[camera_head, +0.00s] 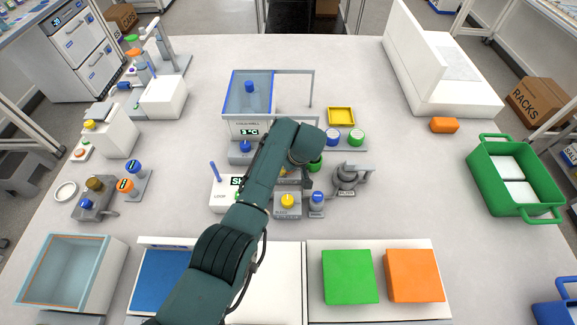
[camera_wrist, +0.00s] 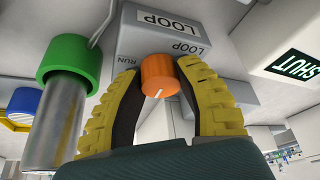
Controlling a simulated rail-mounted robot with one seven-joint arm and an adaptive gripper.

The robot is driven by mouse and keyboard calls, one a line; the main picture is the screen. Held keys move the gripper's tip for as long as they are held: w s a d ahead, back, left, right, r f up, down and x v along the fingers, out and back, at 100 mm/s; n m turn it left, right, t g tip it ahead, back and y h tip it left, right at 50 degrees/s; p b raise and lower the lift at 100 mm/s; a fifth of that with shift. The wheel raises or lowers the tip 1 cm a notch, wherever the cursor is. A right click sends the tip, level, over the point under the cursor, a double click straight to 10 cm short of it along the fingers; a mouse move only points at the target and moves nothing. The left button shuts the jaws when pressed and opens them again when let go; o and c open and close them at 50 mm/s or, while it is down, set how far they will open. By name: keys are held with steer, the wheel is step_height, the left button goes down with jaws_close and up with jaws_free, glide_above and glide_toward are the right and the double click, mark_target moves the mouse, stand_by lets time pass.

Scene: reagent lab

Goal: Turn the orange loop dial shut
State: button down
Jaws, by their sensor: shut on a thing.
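The orange loop dial (camera_wrist: 160,76) sits on the front of a grey box (camera_wrist: 215,55) marked LOOP in the wrist view. A short white line shows on the dial's face, and RUN is printed at its left. My gripper (camera_wrist: 159,80) has its yellow ridged fingers on either side of the dial, closed on it. A dark display (camera_wrist: 294,65) on the unit at the right reads SHUT. In the head view my arm covers the dial and my fingers; part of the display (camera_head: 237,181) shows left of the arm.
A green-capped metal cylinder (camera_wrist: 70,75) stands close left of my fingers in the wrist view.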

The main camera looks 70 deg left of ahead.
steer(key=shift+f, duration=0.1)
steer(key=c, duration=0.6)
jaws_free()
steer(key=shift+c, duration=0.2)
steer(key=shift+d+r, duration=0.1)
steer(key=shift+r, duration=0.3)
steer(key=v, duration=1.1)
steer(key=shift+r, duration=0.15)
